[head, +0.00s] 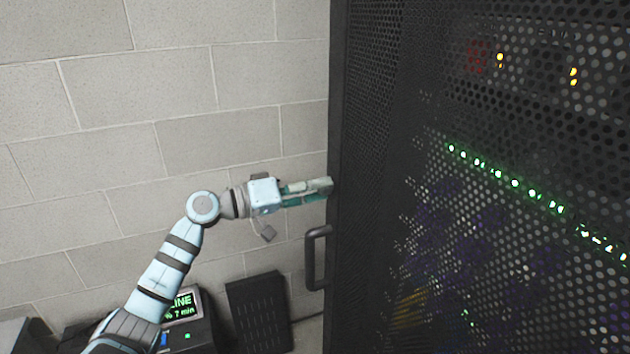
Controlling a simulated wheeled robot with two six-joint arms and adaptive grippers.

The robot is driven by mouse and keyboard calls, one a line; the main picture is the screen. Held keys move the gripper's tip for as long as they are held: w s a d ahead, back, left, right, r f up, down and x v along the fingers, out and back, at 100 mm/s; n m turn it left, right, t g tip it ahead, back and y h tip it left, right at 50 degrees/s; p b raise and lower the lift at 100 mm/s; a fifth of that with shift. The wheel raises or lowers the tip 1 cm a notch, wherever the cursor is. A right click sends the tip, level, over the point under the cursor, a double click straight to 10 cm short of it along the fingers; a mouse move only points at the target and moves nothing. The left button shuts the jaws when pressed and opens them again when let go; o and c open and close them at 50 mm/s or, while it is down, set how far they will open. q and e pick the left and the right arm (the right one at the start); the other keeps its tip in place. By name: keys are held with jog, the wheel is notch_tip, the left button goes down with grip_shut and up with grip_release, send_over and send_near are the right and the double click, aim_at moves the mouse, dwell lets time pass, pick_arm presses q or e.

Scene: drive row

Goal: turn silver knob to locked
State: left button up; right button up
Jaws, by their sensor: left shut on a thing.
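My left gripper (328,187) reaches in from the left with its fingers pointing right. Its fingertips are at the left edge of the black perforated rack door (375,130), above the door handle (318,258). The fingers are shut on the silver knob, which they hide. I cannot tell which way the knob is turned. My right gripper is not in view.
Behind the perforated door, a row of green lights (515,183) and amber lights glow. A pale block wall (230,80) stands at the left. Low down are a dark box with a green-lettered display (180,307) and a black panel (258,314).

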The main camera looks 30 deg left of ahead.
pick_arm(q)
jog(key=shift+r+n+p, duration=0.1)
jog(key=shift+n+p, duration=1.6)
jog(key=shift+n, duration=1.3)
jog(key=o, duration=1.1)
jog(key=shift+a, duration=0.1)
jog(key=shift+o, duration=0.2)
jog(key=v, duration=1.1)
jog(key=shift+s+a, duration=0.2)
jog(key=shift+a, duration=0.1)
